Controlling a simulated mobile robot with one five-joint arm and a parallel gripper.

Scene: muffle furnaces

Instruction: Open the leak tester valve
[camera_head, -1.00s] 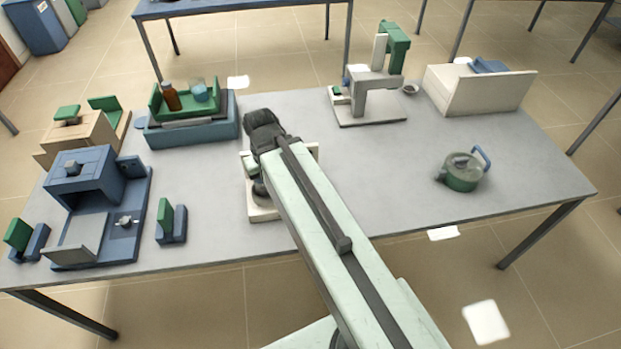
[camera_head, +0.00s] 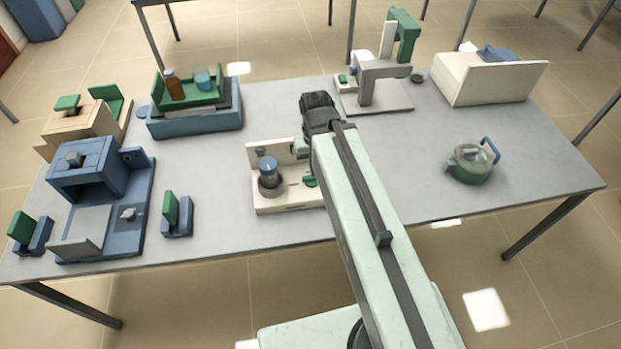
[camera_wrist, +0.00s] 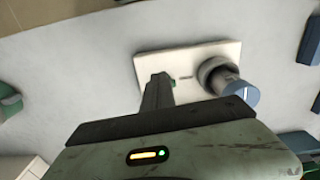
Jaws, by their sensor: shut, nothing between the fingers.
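The leak tester, as I take it, is the white unit (camera_head: 285,203) at the front middle of the table. It carries a dark round body with a blue cap (camera_head: 267,165) and a small green part (camera_head: 310,181), possibly the valve handle. In the wrist view the white base (camera_wrist: 203,55) and the blue cap (camera_wrist: 240,93) lie ahead and right of my gripper (camera_wrist: 159,80). My gripper is shut with nothing held. Its tip overlaps the base's left end beside the green part (camera_wrist: 172,84); contact cannot be told. In the head view my arm hides the fingertips and the unit's right end.
A blue furnace-like unit (camera_head: 90,170) and green-blue blocks (camera_head: 177,214) stand left. A blue tray (camera_head: 195,122) with bottles is behind. A microscope-like stand (camera_head: 375,88), a white box (camera_head: 490,80) and a green pot (camera_head: 468,165) stand right. Table is clear between.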

